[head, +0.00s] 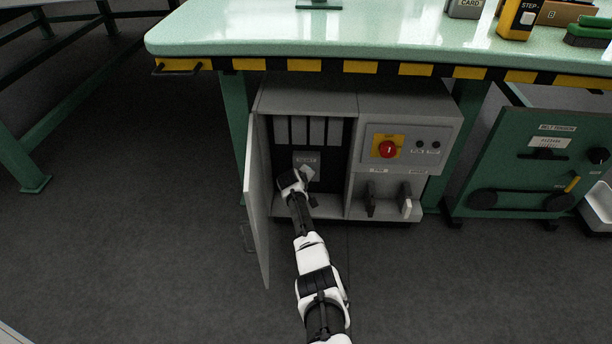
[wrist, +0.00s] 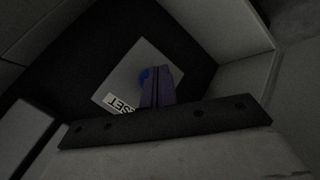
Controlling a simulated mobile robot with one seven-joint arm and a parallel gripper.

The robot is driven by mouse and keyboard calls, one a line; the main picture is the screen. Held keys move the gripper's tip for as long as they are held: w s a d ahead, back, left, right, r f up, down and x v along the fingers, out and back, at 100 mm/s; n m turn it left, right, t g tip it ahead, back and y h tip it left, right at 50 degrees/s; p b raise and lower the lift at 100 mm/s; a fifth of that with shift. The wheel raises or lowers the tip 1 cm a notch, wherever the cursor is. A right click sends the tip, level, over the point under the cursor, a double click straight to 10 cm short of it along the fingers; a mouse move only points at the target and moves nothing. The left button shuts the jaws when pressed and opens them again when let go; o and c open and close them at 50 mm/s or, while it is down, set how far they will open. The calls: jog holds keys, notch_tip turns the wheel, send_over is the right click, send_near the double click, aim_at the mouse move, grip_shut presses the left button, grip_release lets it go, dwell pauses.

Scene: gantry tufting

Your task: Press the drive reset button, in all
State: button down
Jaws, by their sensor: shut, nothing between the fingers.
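A grey drive cabinet (head: 408,103) stands under the green bench with its left door (head: 256,200) swung open. Inside, a light plate (head: 304,156) marked RESET is on the dark back panel. In the wrist view, the plate (wrist: 128,85) carries a blue round button (wrist: 145,76), partly hidden behind my fingers. My gripper (wrist: 163,72) is shut and empty, its fingertips at or just in front of the button. I cannot tell whether they touch it. In the head view, my gripper (head: 306,172) reaches into the open compartment and hides the button.
A red knob on a yellow plate (head: 388,147) and two small black buttons are on the cabinet's right front, with two handles (head: 405,203) below. The bench edge (head: 330,66) overhangs above. A green belt tension unit (head: 530,160) stands at right. The floor in front is clear.

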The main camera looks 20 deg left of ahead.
jog(key=shift+w+b, duration=0.2)
jog(key=shift+b, duration=0.2)
jog(key=shift+w+a, duration=0.15)
jog(key=shift+w, duration=0.05)
jog(key=shift+w+a+b, duration=0.1)
jog(key=shift+w+b, duration=0.4)
jog(key=shift+b, duration=0.45)
dwell(0.6)
jog(key=shift+s+r+p, duration=0.1)
jog(key=shift+s+p, duration=0.05)
jog(key=shift+p, duration=0.2)
jog(key=shift+s+d+p, duration=0.25)
jog(key=shift+s+p, duration=0.5)
jog(key=shift+p, duration=0.25)
